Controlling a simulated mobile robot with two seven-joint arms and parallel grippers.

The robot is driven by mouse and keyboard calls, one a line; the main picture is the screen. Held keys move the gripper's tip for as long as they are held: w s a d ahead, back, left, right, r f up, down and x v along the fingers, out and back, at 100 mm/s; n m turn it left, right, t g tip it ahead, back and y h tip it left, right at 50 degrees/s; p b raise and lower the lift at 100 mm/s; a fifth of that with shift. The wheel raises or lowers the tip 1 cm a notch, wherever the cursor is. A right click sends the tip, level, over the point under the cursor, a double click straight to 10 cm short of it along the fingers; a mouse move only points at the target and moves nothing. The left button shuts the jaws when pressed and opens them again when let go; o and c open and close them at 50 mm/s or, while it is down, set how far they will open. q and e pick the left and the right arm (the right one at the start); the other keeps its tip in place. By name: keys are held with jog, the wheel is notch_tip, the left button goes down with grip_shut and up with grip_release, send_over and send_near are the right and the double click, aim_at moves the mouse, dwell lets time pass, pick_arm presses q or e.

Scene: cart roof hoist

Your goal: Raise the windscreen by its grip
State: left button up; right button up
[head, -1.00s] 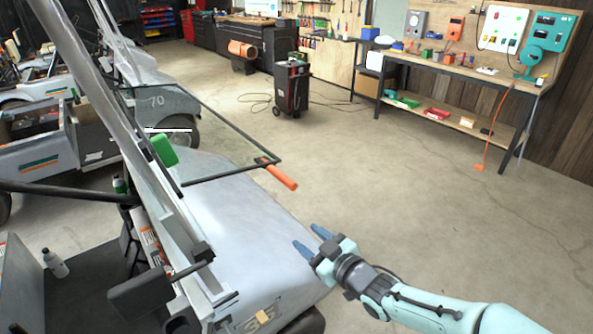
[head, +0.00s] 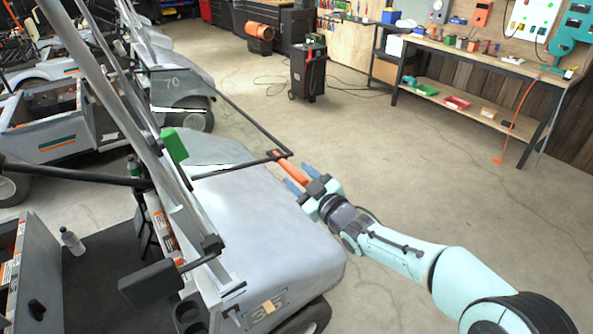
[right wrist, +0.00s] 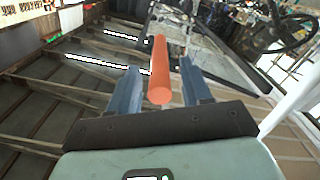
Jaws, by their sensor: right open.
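The windscreen is a dark frame (head: 243,117) folded forward over the cart's pale grey bonnet. Its orange grip (head: 290,167) sticks out at the frame's near right corner. My right gripper (head: 298,179) is open beside the grip, with its blue fingers pointing toward it. In the right wrist view the orange grip (right wrist: 160,78) lies between the two open blue fingers, with its near end close to the palm. I cannot tell whether a finger touches it. My left gripper is not in view.
The cart's bonnet (head: 265,220) lies below and left of my right gripper. A green block (head: 174,146) sits on the cart's roof post. A black tool trolley (head: 308,72) and a workbench (head: 470,62) stand farther back.

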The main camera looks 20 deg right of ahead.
jog(key=shift+x, duration=0.9)
